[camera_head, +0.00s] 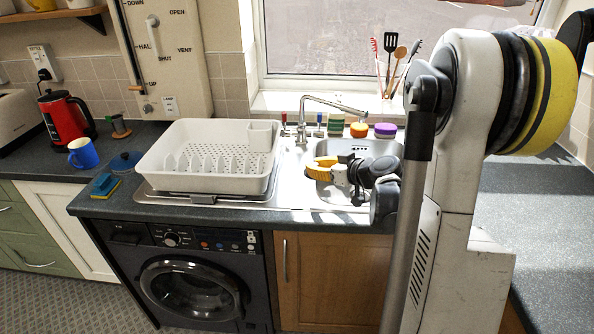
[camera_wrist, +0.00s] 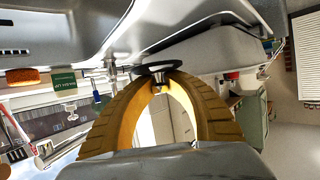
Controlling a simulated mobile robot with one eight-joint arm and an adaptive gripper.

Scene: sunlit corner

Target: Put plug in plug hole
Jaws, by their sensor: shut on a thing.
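The plug (camera_wrist: 157,67), a black disc with a small metal knob, is between the tips of my gripper (camera_wrist: 161,84) in the wrist view. My gripper's curved yellow fingers are closed on the knob. In the head view, my gripper (camera_head: 309,170) is at the left part of the steel sink (camera_head: 385,148), beside the dish rack. The plug cannot be made out there. Steel sink surfaces (camera_wrist: 215,50) lie close around the plug in the wrist view. I cannot make out the plug hole in either view.
A white dish rack (camera_head: 205,185) fills the drainer left of the sink. The tap (camera_head: 325,102) arches over the back of the basin. Orange (camera_head: 359,130) and purple (camera_head: 385,131) items stand behind it. A blue mug (camera_head: 83,153) and red kettle (camera_head: 65,117) are far left.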

